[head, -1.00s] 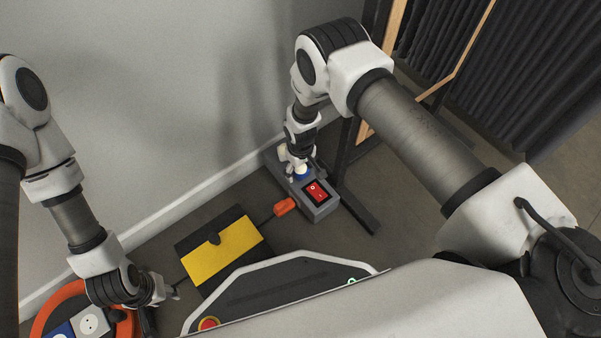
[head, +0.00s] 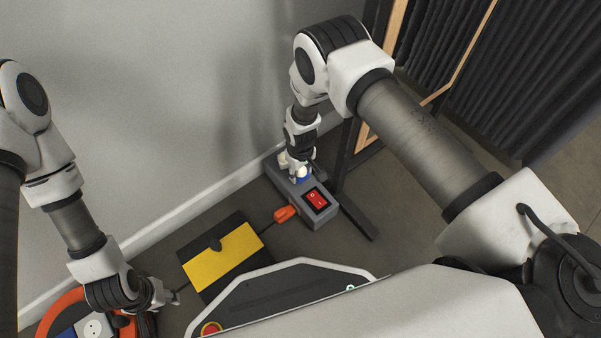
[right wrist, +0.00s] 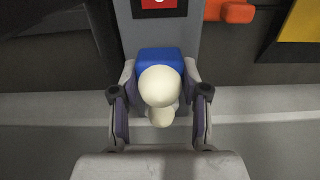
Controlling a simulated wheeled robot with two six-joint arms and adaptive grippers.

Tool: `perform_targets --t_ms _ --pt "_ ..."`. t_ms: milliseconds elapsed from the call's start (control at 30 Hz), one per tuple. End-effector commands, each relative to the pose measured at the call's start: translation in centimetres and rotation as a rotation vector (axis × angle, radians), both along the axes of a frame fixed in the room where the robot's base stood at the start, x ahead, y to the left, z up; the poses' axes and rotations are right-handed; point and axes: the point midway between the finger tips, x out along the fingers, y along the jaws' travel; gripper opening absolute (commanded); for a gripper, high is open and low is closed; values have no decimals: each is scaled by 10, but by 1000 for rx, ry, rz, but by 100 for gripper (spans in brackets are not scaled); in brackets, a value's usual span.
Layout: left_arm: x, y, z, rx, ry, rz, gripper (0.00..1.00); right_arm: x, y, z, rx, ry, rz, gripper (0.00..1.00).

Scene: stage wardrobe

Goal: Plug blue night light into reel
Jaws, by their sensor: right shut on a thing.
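The blue night light (right wrist: 158,63) has a cream dome and shows between the fingers of my right gripper (right wrist: 160,108) in the right wrist view. In the head view my right gripper (head: 298,173) is shut on it, at the grey power strip (head: 318,217). I cannot tell whether its prongs are in the strip. The orange reel (head: 50,313) lies at the lower left, partly cut off, with a white socket face (head: 93,327) and a blue part showing. My left gripper (head: 170,297) is just right of the reel, beside its rim; its jaws are too small to read.
The strip has a red switch (head: 316,199), and an orange plug (head: 286,213) is beside it. Another cream dome (right wrist: 161,116) shows behind the night light. A yellow and black cable ramp (head: 222,256) lies between strip and reel. A wall runs behind; a dark stand leg (head: 357,217) is at right.

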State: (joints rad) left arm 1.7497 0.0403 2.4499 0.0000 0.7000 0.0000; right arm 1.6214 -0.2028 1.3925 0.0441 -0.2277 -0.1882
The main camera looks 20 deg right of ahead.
Motion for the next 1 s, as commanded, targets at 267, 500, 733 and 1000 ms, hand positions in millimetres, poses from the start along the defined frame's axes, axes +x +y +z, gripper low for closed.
perform_targets --t_ms 267,500,733,1000 --pt "0 0 40 0 0 0 40 0 0 64 0 0 0 14" --pt "0 0 41 0 0 -1 40 0 0 70 0 0 1 14" --pt "0 0 41 0 0 -1 40 0 0 70 0 0 0 14" --pt "0 0 41 0 0 -1 40 23 -13 142 -14 -9 -72 14"
